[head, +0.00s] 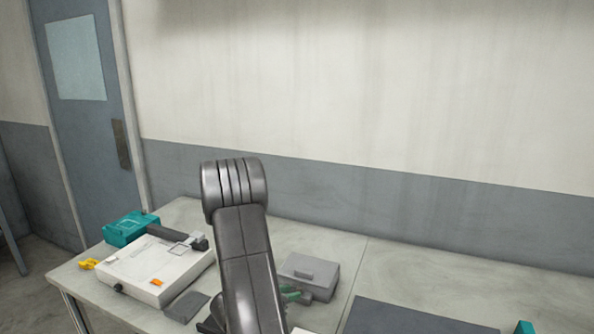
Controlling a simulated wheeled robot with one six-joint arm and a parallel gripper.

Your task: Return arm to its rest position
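My arm stands up in the lower middle of the head view, with a dark grey link rising to a rounded, ribbed joint at its top. It leans slightly to the left in the picture. My gripper does not show in this view, so I cannot see whether it is open or shut or holds anything. My arm hides part of the table behind it.
On the table (335,246) stand a white flat machine (150,268), a teal box (130,229), small yellow (89,264) and orange pieces (157,282), and a grey box (308,277). A dark mat (415,318) lies right. The back right is clear. A blue-grey door (88,125) is left.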

